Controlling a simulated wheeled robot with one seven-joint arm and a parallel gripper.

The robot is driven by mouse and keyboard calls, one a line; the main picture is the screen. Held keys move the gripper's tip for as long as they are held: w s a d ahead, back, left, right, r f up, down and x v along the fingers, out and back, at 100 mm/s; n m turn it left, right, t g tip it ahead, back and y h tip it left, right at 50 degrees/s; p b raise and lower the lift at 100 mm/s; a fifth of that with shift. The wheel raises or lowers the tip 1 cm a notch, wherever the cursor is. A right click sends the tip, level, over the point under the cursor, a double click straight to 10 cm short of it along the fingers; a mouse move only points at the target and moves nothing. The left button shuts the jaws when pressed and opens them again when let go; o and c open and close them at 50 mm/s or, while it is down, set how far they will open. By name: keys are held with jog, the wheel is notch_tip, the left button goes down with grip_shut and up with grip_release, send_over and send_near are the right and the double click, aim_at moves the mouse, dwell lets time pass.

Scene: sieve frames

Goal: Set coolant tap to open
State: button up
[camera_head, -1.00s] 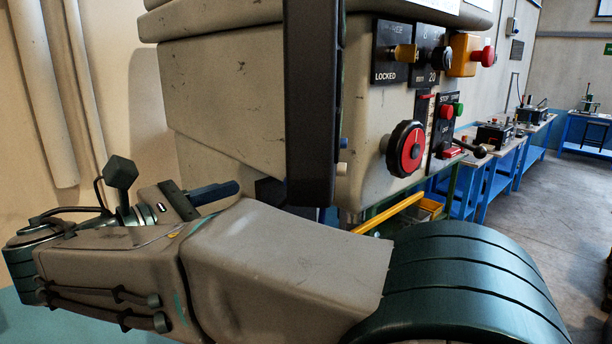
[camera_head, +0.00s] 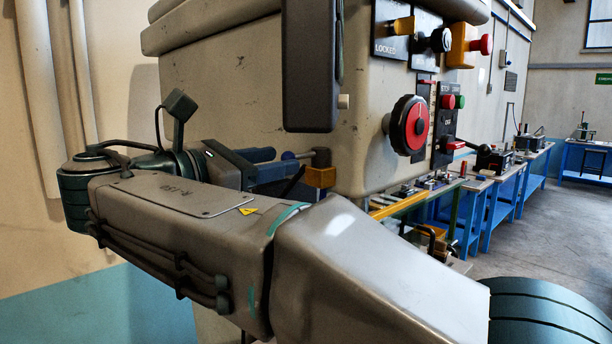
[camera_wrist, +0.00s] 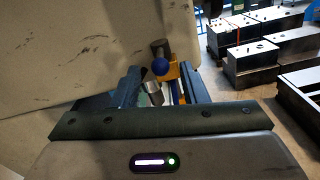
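The coolant tap appears to be the brass-coloured block (camera_head: 321,177) with a grey upright cylinder, low on the machine's side in the head view. Its lever ends in a blue ball (camera_head: 289,156) that points left, towards my gripper (camera_head: 281,170). In the wrist view the blue ball (camera_wrist: 160,67) shows ahead and between the finger lines of my gripper (camera_wrist: 160,77), with the brass block (camera_wrist: 173,70) just behind it. The fingers are apart and nothing is clearly held. Whether a finger touches the ball I cannot tell. A silvery cylinder (camera_wrist: 153,88) shows between the fingers.
The beige machine body (camera_head: 240,90) stands close beside my gripper. A dark hanging panel (camera_head: 311,70) is above the tap. A red dial (camera_head: 412,125) and several buttons are to the right. A yellow rail (camera_head: 400,205) and blue benches (camera_head: 485,195) lie beyond.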

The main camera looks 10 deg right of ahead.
aim_at(305, 156)
jog(key=b+x, duration=0.2)
jog(key=x, duration=0.4)
jog(key=shift+w+d, duration=0.25)
jog(key=shift+d, duration=0.05)
grip_shut()
